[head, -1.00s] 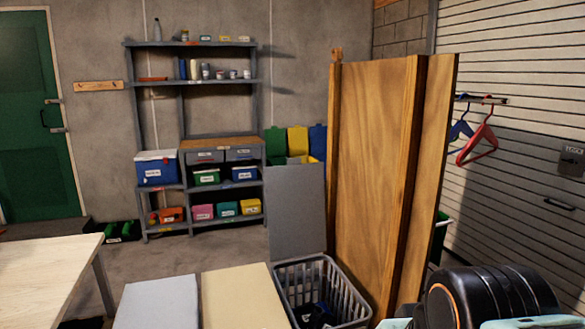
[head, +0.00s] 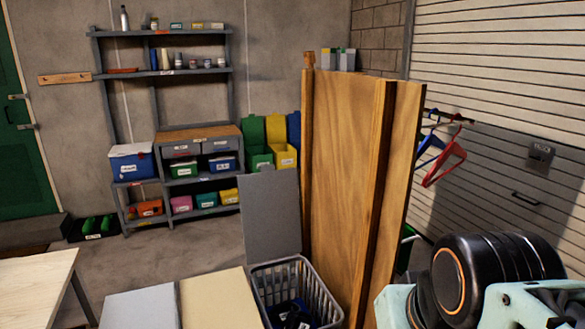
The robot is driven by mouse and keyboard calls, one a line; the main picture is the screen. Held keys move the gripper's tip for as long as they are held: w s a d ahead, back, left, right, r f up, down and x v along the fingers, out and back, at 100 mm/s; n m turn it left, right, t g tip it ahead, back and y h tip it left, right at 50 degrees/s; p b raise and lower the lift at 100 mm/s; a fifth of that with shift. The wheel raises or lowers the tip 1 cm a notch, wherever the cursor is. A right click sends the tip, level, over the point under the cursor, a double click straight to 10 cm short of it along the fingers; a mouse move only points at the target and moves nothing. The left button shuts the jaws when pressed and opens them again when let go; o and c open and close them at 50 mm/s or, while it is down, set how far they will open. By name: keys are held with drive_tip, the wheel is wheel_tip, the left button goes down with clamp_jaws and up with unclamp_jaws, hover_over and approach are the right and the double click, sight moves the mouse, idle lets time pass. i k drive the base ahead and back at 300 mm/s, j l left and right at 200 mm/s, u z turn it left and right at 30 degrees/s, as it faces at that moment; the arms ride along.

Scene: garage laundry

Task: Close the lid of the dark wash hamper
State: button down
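The dark wash hamper (head: 322,298) is a grey slatted basket at the lower middle, with dark items inside. Its flat grey lid (head: 270,212) stands open, nearly upright, at the back of the basket. Two more flat panels stand to its left, one pale grey (head: 140,308) and one cream (head: 219,300); they look like closed lids of neighbouring hampers. Parts of my arm show at the lower right. My gripper is not in view.
A tall wooden panel (head: 345,190) stands directly right of the hamper. A pale table (head: 32,290) is at the lower left. A shelf unit (head: 187,135) and coloured bins (head: 277,130) stand at the back wall. The concrete floor between is clear.

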sight(269, 204)
drive_tip(key=i+l+z, duration=0.2)
drive_tip(key=l+z, duration=0.2)
drive_tip(key=i+l+z, duration=0.25)
drive_tip(key=z, duration=0.2)
drive_tip(key=i+l+z, duration=0.2)
drive_tip(key=z, duration=0.2)
drive_tip(key=i+z, duration=0.45)
drive_tip(key=i+l, duration=0.15)
drive_tip(key=i, duration=0.35)
drive_tip(key=i+l, duration=0.1)
drive_tip(key=i, duration=0.4)
drive_tip(key=i+u, duration=0.3)
drive_tip(key=i, duration=0.2)
drive_tip(key=i+l+u, duration=0.1)
drive_tip(key=i+u, duration=0.2)
drive_tip(key=i, duration=0.25)
drive_tip(key=i+u, duration=1.15)
drive_tip(key=i, duration=0.15)
drive_tip(key=i+l+u, duration=0.15)
drive_tip(key=i+u, duration=0.25)
drive_tip(key=i, duration=0.15)
drive_tip(key=i+u, duration=0.2)
drive_tip(key=i, duration=0.55)
drive_tip(key=i+u, duration=0.2)
drive_tip(key=i, duration=0.55)
drive_tip(key=i+l+u, duration=0.25)
drive_tip(key=i, duration=0.5)
drive_tip(key=j, duration=0.1)
